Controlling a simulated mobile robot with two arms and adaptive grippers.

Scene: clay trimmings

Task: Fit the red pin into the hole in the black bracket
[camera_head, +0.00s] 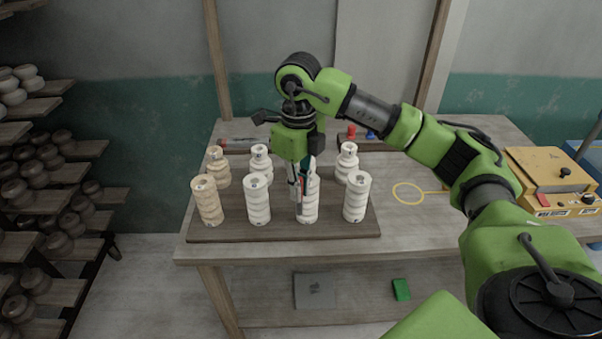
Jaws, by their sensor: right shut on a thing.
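My right gripper (299,203) reaches straight down over the front of the table, among pale ribbed clay pieces. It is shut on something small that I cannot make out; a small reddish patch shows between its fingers. Its fingers overlap a white ribbed clay piece (311,205) in the front row; I cannot tell whether they touch it. A small red object (351,131) stands at the back of the table, beside a blue one (371,134); I cannot tell whether it is a pin. I cannot make out a black bracket or its hole. My left gripper is not in view.
Several ribbed clay pieces stand in two rows on a dark board (230,232). A yellow ring (407,193) lies on the wooden table (430,237), right of the board, with free room around it. A yellow box (550,170) stands at the far right. Shelves of pots line the left.

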